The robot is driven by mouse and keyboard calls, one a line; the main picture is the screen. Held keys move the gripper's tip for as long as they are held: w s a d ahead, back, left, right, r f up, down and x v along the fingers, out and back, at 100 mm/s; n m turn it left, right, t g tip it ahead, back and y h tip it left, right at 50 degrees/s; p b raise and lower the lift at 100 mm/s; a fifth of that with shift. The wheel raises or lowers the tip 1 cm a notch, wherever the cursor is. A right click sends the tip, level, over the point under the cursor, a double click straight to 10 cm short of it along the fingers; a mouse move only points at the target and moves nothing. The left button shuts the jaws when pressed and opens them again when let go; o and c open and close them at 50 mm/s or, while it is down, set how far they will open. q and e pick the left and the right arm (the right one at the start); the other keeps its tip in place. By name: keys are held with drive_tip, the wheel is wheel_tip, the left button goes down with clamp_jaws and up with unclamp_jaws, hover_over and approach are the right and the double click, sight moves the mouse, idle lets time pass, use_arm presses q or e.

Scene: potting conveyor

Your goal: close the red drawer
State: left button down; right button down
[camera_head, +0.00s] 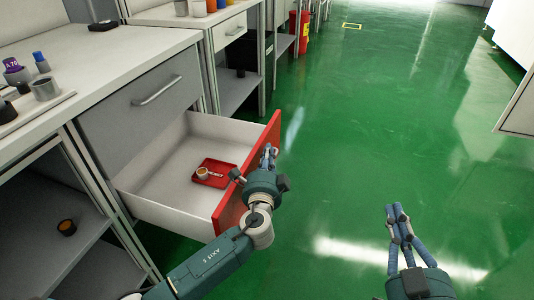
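The red drawer (228,205) is pulled out of the grey cabinet on the left, with a red front panel and white inner walls. Inside lies a red tray (214,180) with white lettering and a small round tan-rimmed item (203,173) on it. My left gripper (269,153) is at the drawer's red front, overlapping it in the picture; whether it touches is unclear. Its fingers are small and partly hidden, so their opening is hard to tell. My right gripper (396,208) is over the green floor, well right of the drawer, its fingertips together and empty.
Above the open drawer is a closed grey drawer (140,115) with a bar handle. The white worktop (85,60) holds cups and small items. A lower shelf (50,215) is at left. A red bin (299,33) stands farther back. The green floor (400,110) is clear.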

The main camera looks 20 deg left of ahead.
use_arm(q)
drive_tip(key=shift+a, duration=0.15)
